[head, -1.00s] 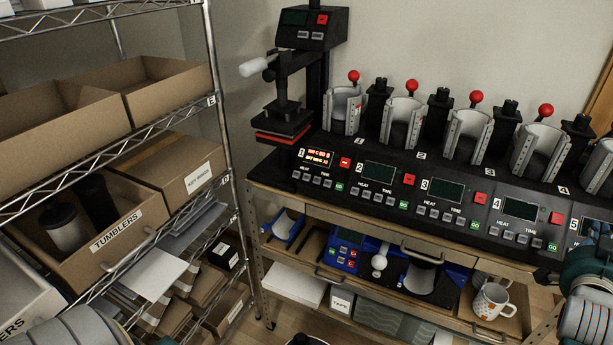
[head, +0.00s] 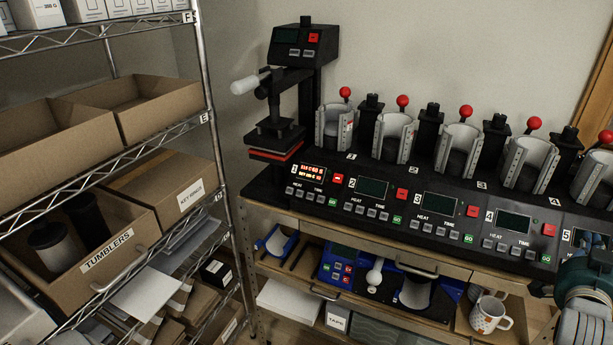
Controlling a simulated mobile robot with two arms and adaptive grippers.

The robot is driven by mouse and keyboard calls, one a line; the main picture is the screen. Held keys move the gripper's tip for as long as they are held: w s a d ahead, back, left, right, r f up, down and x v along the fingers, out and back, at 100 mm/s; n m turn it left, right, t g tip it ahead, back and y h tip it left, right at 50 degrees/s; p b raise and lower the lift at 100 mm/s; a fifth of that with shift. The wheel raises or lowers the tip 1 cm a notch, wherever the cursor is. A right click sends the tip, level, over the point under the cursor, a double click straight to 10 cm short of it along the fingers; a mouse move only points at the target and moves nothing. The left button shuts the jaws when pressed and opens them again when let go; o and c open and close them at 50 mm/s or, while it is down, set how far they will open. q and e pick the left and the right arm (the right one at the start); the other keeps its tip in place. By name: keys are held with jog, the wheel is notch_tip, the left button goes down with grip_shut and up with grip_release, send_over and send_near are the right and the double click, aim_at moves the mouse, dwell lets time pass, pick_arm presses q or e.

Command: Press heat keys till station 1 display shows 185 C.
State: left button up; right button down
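The mug press bank has a row of black control panels. The station 1 display (head: 313,171) is lit orange; its small text is too blurred to read surely. Its heat keys (head: 294,190) sit just below it, under the word HEAT, with time keys (head: 314,195) to their right. A red key (head: 337,180) and a green GO key (head: 333,202) are also on this panel. My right gripper (head: 541,290) is at the lower right, far from station 1, near the station 5 end; its fingers are too dark and small to read. My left gripper is out of view.
Stations 2, 3 and 4 have dark displays. A heat press (head: 275,130) with a white handle stands above station 1's left end. A wire shelf with a tumblers box (head: 110,262) stands at the left.

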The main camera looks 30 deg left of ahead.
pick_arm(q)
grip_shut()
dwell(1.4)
